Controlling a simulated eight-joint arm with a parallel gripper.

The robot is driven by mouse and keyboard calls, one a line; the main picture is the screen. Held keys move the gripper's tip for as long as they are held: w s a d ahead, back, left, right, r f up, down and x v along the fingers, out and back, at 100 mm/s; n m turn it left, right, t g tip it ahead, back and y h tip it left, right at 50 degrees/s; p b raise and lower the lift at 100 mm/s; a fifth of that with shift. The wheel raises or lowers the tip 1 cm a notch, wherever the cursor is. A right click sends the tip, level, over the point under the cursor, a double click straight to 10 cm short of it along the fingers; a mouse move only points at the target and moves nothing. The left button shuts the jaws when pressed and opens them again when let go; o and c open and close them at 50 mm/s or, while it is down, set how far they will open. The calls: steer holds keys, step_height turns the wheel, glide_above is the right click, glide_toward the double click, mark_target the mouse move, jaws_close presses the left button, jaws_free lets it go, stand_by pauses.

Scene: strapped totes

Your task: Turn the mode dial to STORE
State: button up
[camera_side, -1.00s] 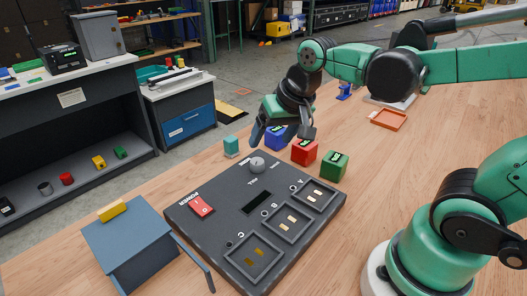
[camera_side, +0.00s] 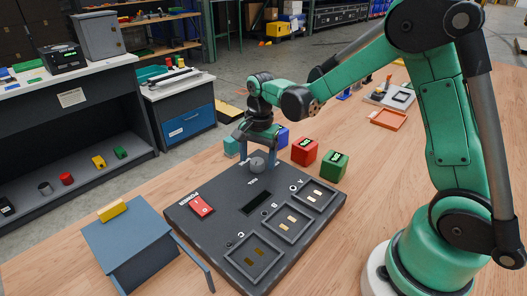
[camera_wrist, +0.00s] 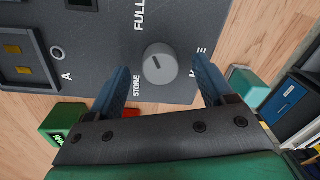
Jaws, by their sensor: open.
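The mode dial (camera_side: 258,166) is a round grey knob on the dark control panel (camera_side: 222,226). In the wrist view the dial (camera_wrist: 158,63) carries a short dark mark; I cannot tell which label it points to. The labels FULL (camera_wrist: 139,14) and STORE (camera_wrist: 137,86) are readable; a third label (camera_wrist: 198,62) is partly hidden by the right finger. My gripper (camera_side: 257,157) is open, pointing down over the dial. Its blue fingers stand on either side of the dial in the wrist view (camera_wrist: 161,66), with gaps visible; the height is unclear.
A red power switch (camera_side: 201,206) and recessed trays with brass contacts lie on the panel. Red (camera_side: 305,151), green (camera_side: 334,166), blue (camera_side: 283,136) and teal (camera_side: 231,147) blocks stand behind it. A blue-grey box (camera_side: 127,245) stands at the left.

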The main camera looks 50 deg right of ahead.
steer(key=shift+f, duration=0.35)
jaws_close()
